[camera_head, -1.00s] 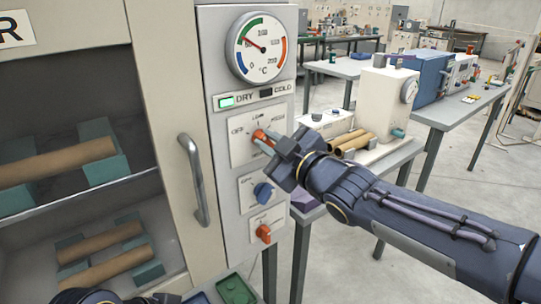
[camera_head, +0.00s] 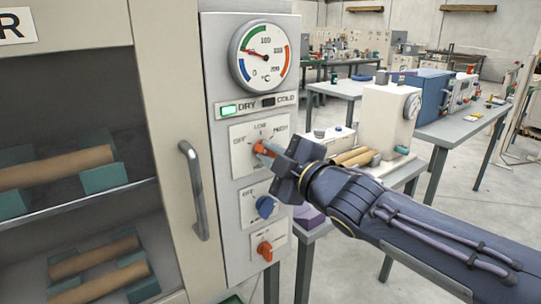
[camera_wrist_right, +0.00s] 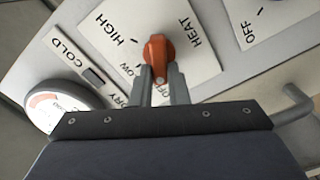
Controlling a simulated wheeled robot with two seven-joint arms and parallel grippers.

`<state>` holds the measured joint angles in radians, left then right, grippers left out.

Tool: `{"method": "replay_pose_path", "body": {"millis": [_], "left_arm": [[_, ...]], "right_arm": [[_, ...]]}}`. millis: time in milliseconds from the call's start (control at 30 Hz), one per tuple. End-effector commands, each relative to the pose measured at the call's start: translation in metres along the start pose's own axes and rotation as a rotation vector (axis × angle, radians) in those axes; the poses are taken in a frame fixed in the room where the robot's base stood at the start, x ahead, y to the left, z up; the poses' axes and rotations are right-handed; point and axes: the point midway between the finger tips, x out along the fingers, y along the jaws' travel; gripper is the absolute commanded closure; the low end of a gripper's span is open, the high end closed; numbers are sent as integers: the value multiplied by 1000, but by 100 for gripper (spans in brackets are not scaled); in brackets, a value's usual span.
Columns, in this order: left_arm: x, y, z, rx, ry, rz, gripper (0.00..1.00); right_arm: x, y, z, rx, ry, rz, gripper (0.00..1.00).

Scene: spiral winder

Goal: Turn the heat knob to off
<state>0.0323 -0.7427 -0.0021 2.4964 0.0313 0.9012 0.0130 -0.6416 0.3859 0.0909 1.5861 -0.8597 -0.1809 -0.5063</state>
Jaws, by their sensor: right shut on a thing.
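The heat knob (camera_head: 262,147) is orange-red on a white plate marked OFF, LOW and HIGH on the dryer's front panel. In the right wrist view the knob (camera_wrist_right: 158,55) sits between the two fingertips, next to the word HEAT. Its ridge lies about in line with the fingers, and its lower end is near the partly hidden OFF label. My right gripper (camera_head: 273,152) is shut on the knob, coming from the right; it also shows in the wrist view (camera_wrist_right: 159,80). My left gripper is out of view.
Below are a blue knob (camera_head: 265,206) and a lower orange knob (camera_head: 264,249). Above are a lit DRY lamp (camera_head: 229,110) and a temperature gauge (camera_head: 261,55). A door handle (camera_head: 194,190) stands close left of the panel. Tables with equipment (camera_head: 390,115) stand behind my right arm.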

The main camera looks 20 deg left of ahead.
Motion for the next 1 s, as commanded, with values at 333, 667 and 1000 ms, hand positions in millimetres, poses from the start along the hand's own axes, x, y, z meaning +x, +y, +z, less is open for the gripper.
{"method": "replay_pose_path", "body": {"millis": [333, 667, 1000], "left_arm": [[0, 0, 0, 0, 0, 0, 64], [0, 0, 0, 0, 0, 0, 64], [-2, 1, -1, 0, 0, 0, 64]], "right_arm": [[0, -1, 1, -3, -2, -2, 71], [-1, 0, 0, -1, 0, -1, 64], [-48, 2, 0, -2, -2, 1, 64]]}}
